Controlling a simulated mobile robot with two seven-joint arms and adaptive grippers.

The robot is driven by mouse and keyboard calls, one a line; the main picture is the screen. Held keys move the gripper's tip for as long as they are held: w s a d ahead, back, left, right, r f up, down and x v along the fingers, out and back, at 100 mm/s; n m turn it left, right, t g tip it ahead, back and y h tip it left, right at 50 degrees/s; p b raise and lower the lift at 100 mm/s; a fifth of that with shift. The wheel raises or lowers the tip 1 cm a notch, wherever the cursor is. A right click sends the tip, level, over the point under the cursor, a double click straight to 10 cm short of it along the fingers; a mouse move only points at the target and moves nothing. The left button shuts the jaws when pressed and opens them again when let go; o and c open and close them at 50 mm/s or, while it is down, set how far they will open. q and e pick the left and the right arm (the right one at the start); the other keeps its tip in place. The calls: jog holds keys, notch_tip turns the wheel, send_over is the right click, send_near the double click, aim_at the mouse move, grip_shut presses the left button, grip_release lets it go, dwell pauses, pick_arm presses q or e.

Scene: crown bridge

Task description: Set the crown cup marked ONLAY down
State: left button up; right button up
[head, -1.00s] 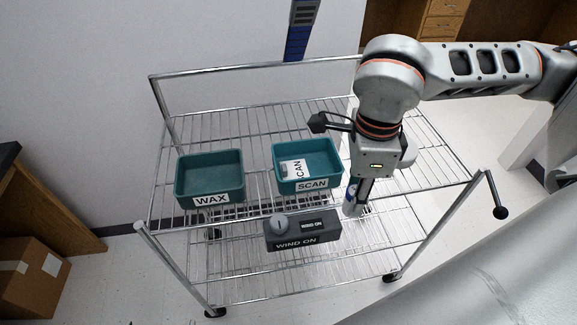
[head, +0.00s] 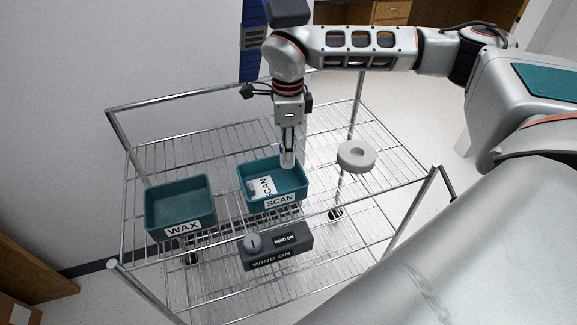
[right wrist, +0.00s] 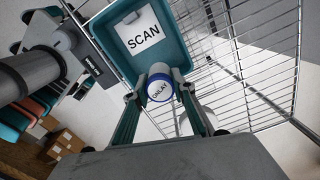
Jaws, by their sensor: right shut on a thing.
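The crown cup (head: 288,158) is a small pale cylinder, held over the right rear part of the teal SCAN tray (head: 293,192) in the head view. In the right wrist view the crown cup (right wrist: 159,88) shows its round blue-rimmed end marked ONLAY. My right gripper (head: 287,148) is shut on it, pointing down; its fingers (right wrist: 160,100) flank the cup. I cannot tell whether the cup touches the tray floor. A white SCAN card (head: 262,187) lies in the tray's left part. My left gripper is not in view.
A teal WAX tray (head: 178,232) stands empty to the left on the wire cart (head: 150,160). A dark WIND ON box (head: 277,254) with a knob is in front.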

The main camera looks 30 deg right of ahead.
jog(key=shift+s+f, duration=0.15)
jog(key=shift+f, duration=1.55)
jog(key=shift+s+f, duration=0.1)
jog(key=shift+f, duration=1.55)
jog(key=shift+f, duration=0.1)
jog(key=o, duration=1.1)
notch_tip(320, 180, up, 8)
jog(key=shift+f, duration=0.1)
